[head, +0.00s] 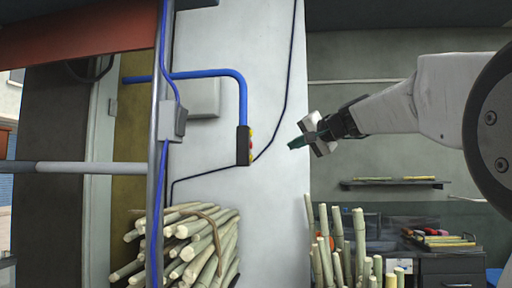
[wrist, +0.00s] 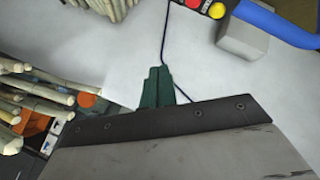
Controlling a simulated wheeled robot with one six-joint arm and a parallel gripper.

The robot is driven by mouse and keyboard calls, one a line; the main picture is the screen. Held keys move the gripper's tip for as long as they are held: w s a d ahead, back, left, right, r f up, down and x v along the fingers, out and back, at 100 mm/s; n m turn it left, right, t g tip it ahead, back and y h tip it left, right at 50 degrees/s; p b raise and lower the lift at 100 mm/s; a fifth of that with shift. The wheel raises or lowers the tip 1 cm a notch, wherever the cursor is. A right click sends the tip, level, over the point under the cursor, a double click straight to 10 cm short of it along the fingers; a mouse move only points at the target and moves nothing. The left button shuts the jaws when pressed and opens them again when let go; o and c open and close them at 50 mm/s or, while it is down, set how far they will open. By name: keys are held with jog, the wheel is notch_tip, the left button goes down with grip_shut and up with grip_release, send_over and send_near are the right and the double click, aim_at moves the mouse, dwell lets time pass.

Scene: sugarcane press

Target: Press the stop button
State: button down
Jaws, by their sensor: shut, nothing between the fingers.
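A dark control box (head: 243,146) hangs at the lower end of a blue pipe in front of the pale pillar. Its coloured buttons face right in the head view. In the wrist view, the box (wrist: 236,5) is cut off by the top edge, and shows a red button (wrist: 217,10) and a yellow button (wrist: 194,4); the lettering is too small to read. My gripper (head: 291,145) is to the right of the box, apart from it, pointing left. Its green fingers (wrist: 157,88) are shut and empty in the wrist view, below the buttons.
The blue pipe (head: 243,97) bends down to the box. A grey metal post (head: 157,120) stands left of it. Cane bundles (head: 195,247) and upright canes (head: 340,245) stand below. A shelf (head: 390,183) is behind. The space between gripper and box looks clear.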

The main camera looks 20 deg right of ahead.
jog(key=w+a, duration=0.5)
jog(key=a, duration=0.2)
jog(key=shift+a, duration=0.2)
dwell(2.1)
jog(key=shift+w+a, duration=0.3)
jog(key=shift+w+a, duration=0.25)
jog(key=shift+a, duration=0.15)
dwell(0.7)
jog(key=shift+s+d, duration=0.5)
jog(key=shift+d, duration=0.2)
jog(key=shift+s+d, duration=0.7)
jog(key=shift+d, duration=0.35)
jog(key=shift+s+d, duration=0.7)
jog(key=shift+d, duration=0.35)
